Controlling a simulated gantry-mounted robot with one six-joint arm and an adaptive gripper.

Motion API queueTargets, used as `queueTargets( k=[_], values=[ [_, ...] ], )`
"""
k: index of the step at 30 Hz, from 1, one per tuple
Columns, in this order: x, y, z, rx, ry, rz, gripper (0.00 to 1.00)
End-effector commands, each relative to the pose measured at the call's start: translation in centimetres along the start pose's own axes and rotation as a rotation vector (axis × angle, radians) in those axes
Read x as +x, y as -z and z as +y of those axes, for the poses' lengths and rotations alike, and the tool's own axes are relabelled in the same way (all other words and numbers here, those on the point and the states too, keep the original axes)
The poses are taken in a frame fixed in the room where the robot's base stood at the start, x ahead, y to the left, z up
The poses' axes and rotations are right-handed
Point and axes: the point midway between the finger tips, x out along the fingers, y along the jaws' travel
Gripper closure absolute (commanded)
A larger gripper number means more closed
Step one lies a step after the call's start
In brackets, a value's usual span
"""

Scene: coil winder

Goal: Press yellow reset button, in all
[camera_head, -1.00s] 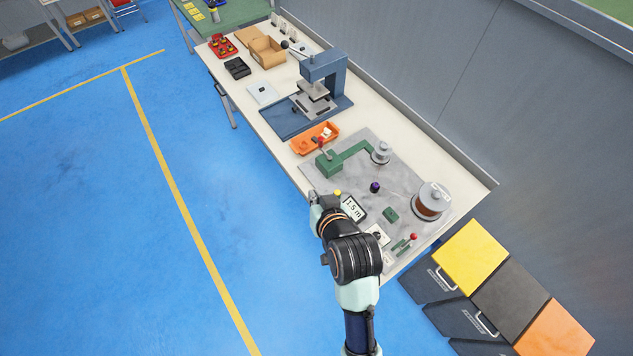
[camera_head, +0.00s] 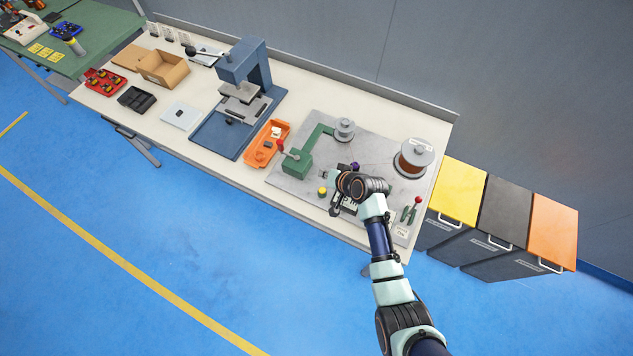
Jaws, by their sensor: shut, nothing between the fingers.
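The yellow button (camera_head: 322,190) is a small round knob on the grey plate of the coil winder (camera_head: 290,184), near its front edge. My gripper (camera_head: 327,175) is shut and empty.
A wire spool (camera_head: 414,158) and a red-knobbed lever (camera_head: 417,201) are to the right. An orange tray (camera_head: 266,147) and a blue press (camera_head: 243,65) stand farther left.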

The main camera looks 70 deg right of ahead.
Motion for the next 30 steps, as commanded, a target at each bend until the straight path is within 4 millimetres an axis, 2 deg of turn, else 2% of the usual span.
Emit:
queueTargets(
  k=[8, 24, 30],
  values=[
    [0.6, -0.4, 0.3, -0.002, 0.0, -0.001, 1.0],
    [5.6, -4.1, 4.0, -0.003, 0.0, -0.001, 1.0],
    [6.2, -4.5, 4.4, -0.003, 0.0, 0.0, 1.0]
  ],
)
